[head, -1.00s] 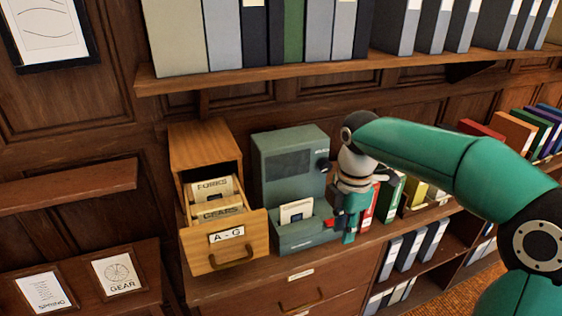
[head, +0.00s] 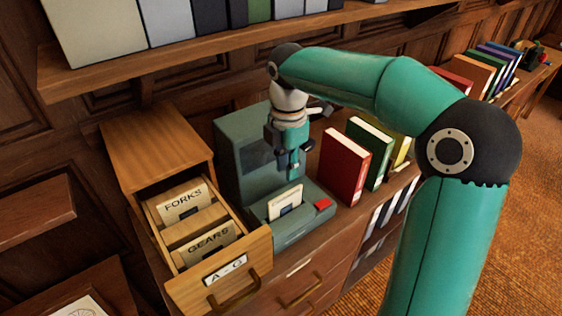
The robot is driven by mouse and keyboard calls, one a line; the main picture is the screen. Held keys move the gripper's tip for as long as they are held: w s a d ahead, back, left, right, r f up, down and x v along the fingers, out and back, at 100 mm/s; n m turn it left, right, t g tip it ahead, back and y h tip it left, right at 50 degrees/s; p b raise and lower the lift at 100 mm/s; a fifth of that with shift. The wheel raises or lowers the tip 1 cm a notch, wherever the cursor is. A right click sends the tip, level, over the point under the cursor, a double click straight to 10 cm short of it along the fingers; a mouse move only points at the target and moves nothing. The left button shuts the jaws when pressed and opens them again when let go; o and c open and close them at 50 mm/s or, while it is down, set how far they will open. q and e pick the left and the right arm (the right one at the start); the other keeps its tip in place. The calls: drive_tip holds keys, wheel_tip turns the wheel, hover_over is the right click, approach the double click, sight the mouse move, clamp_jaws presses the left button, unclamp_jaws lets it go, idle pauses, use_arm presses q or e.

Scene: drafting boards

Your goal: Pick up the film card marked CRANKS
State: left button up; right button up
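A pale card with a dark window (head: 285,203) stands in the front tray of the grey-green reader (head: 235,150); no marking on it can be read, so I cannot tell whether it is the CRANKS card. The open drawer (head: 237,272) labelled A - G holds tabbed cards or dividers marked FORKS (head: 183,202) and GEARS (head: 208,242). No CRANKS lettering shows. My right gripper (head: 292,172) points down above the card in the reader, apart from it, and hides part of the reader. Its finger opening cannot be made out. My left gripper is out of view.
A red button (head: 323,204) sits at the reader's front right corner. Red (head: 343,165) and green (head: 370,150) books stand to the right of the reader. A shelf (head: 200,58) of binders runs above. The wooden cabinet (head: 158,148) is left of the reader.

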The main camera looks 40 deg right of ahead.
sight(285, 197)
wheel_tip(285, 197, down, 11)
drive_tip(key=b, duration=0.9)
drive_tip(key=shift+a+f, duration=0.1)
drive_tip(key=shift+a, duration=0.05)
clamp_jaws()
idle(0.3)
drive_tip(key=shift+r+p, duration=0.4)
drive_tip(key=shift+p, duration=0.1)
wheel_tip(285, 197, up, 10)
drive_tip(key=p, duration=0.9)
drive_tip(key=shift+r+p, duration=0.75)
drive_tip(key=shift+r, duration=0.2)
